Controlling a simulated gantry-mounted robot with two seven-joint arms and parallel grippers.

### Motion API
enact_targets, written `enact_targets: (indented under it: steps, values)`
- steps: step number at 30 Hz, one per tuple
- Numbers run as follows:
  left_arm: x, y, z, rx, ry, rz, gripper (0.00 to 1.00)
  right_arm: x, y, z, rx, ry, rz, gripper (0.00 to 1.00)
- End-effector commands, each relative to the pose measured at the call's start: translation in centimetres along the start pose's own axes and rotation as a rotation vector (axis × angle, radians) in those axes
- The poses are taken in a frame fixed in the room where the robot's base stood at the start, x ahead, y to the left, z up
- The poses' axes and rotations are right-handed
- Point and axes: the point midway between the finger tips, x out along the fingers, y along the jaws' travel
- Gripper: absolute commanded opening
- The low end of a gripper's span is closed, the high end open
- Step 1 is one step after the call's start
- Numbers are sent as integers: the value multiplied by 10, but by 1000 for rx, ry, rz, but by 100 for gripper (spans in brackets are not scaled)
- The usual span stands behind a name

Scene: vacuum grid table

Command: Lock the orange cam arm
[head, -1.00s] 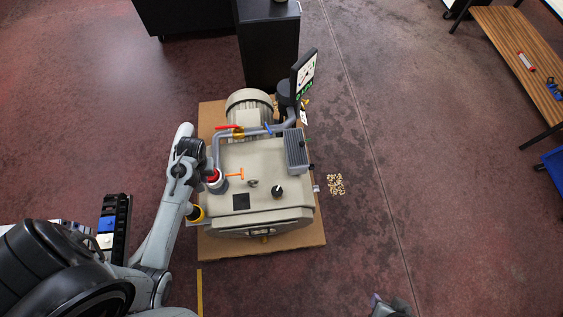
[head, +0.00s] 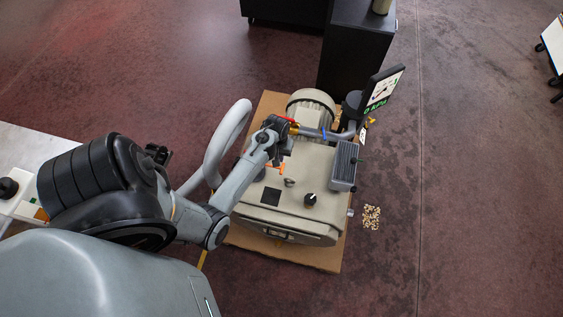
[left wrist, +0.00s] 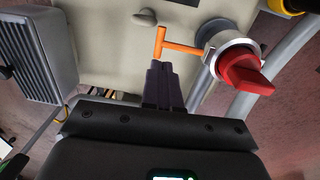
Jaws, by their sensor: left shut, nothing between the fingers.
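The orange cam arm (left wrist: 180,47) is a thin T-shaped lever. It sticks out sideways from a round metal collar that carries a red knob (left wrist: 245,74). In the head view a bit of the orange arm (head: 277,168) shows beside my left arm, which hides the collar and knob. My left gripper (left wrist: 161,68) is shut and empty. In the left wrist view its fingertips are right by the crossbar end of the orange arm; I cannot tell whether they touch. My right gripper is not in view.
The beige pump housing (head: 250,214) stands on a brown board (head: 315,257). A grey finned block (head: 343,165), a pressure display (head: 382,92) and a pipe with a red lever (head: 287,120) surround the top. A black knob (head: 310,199) sits nearer the front.

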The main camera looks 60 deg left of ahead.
Motion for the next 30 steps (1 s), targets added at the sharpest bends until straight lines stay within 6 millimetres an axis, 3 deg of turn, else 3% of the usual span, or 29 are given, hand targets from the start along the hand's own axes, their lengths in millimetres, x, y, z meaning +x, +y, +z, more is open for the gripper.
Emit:
enact_targets:
  steps: [6,12,30]
  values:
    - [40,-1,0,0,-2,-1,0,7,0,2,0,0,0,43]
    - [62,0,0,-1,0,-1,0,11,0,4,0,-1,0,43]
    - [72,-1,0,-1,1,-2,0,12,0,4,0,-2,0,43]
